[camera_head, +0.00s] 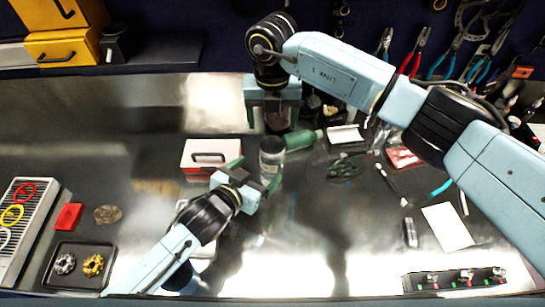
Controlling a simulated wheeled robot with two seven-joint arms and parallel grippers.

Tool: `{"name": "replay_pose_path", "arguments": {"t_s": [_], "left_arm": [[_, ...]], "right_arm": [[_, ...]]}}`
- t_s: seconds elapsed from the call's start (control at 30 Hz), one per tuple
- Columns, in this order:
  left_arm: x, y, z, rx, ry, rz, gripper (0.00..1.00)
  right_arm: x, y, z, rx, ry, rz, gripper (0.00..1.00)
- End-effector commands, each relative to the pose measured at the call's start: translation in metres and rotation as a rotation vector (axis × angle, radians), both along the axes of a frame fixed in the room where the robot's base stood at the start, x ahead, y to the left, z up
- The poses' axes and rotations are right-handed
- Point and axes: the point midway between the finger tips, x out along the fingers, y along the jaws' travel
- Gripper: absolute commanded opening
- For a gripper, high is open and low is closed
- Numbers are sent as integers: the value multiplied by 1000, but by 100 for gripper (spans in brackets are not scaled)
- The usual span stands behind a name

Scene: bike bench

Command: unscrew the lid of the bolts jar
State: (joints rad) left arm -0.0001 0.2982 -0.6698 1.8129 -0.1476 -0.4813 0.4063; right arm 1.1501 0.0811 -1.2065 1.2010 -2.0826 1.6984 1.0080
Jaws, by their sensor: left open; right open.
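A jar (271,158), a short upright cylinder with a dark top and pale sides, stands on the bench near the middle; I take it for the bolts jar. My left gripper (255,171) is open, with green fingertips, close to the jar's lower left side. I cannot tell whether it touches the jar. My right gripper (273,121) points down just behind and above the jar, with its fingers apart. A brownish object shows between its fingers; I cannot tell whether it is held or only behind them.
A green bottle (301,139) lies right of the jar. A red-and-white box (203,154) is left of it. A dark tray (68,279) with ring parts and a grey rack (28,222) stand at far left. Tools, a white sheet (448,227) and a holder (455,279) lie right.

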Motion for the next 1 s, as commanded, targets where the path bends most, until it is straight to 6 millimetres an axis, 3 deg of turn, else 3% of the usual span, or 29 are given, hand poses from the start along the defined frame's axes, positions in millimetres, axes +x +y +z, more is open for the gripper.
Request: {"name": "replay_pose_path", "arguments": {"t_s": [0.2, 0.43, 0.93, 1.0], "left_arm": [[33, -19, -15, 0, 0, 1, 87], [56, -32, -26, -1, 0, 0, 87], [67, -38, -31, -1, -1, -1, 87], [66, -38, -31, -1, -1, -1, 80]], "right_arm": [[0, 0, 0, 0, 0, 0, 75], [0, 0, 0, 0, 0, 0, 75], [0, 0, 0, 0, 0, 0, 75], [0, 0, 0, 0, 0, 0, 75]]}}
